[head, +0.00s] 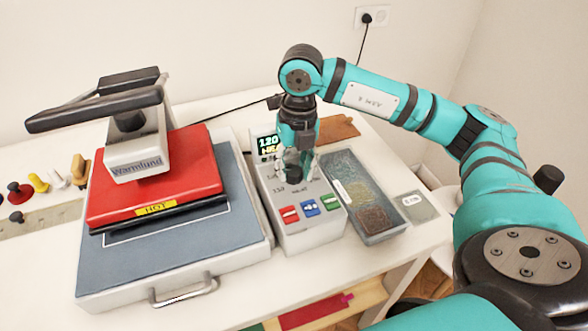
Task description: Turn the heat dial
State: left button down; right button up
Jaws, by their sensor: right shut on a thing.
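A grey control box (310,236) stands on the white table, right of a heat press. It has a lit green display (267,143) at the back and red, blue and green switches near its front. My right gripper (293,172) points down over the middle of the box, its fingers shut around a dark dial (292,160). The gripper hides most of the dial, so its pointer position cannot be read. Part of the display is covered too. My left gripper is not in view.
The heat press has a red upper plate (150,180) marked HOT, a dark handle (95,108) and a grey-blue bed (180,246). A divided tray (385,236) sits close right of the box. Coloured pegs (39,183) stand at the left. A brown piece (338,129) lies behind.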

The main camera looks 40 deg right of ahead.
aim_at(297, 169)
jog(key=shift+r+m, duration=0.1)
jog(key=shift+m, duration=0.5)
jog(key=o, duration=1.1)
jog(key=shift+o, duration=0.2)
notch_tip(297, 169, up, 12)
jog(key=shift+d, duration=0.35)
jog(key=shift+s, duration=0.1)
